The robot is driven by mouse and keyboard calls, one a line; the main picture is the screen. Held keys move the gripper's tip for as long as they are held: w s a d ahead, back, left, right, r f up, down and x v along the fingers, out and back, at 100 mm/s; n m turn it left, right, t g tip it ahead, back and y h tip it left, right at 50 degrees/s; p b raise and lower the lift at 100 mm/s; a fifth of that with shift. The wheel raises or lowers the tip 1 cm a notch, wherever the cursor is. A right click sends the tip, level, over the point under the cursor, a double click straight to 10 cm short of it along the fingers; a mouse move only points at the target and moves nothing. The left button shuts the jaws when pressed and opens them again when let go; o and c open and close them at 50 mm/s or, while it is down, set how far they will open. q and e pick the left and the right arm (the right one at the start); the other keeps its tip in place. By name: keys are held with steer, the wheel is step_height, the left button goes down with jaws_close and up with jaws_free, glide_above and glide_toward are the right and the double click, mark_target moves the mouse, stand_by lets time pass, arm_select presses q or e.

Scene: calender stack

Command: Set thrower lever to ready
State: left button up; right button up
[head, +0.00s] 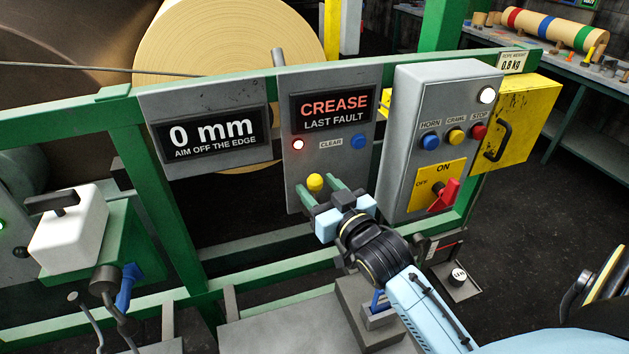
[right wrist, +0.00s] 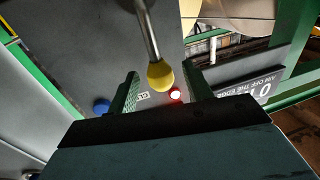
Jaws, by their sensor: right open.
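In the right wrist view the knob (right wrist: 160,76) ends a metal rod (right wrist: 147,30). My right gripper (head: 319,189) is open in front of the panel, its green fingertips either side of the knob as pictured. In the right wrist view the gripper (right wrist: 161,85) also frames the knob; whether it touches is unclear. The lever's base is hidden in the head view. My left gripper is out of view.
A red lamp (head: 298,144) and a blue CLEAR button (head: 358,142) sit above the knob. A grey control box (head: 440,130) with buttons and a red switch (head: 446,195) stands close right. Green frame rails (head: 175,195) run around the panels. A yellow box (head: 515,120) stands farther right.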

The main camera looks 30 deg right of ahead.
steer(key=shift+w, duration=1.05)
jaws_close()
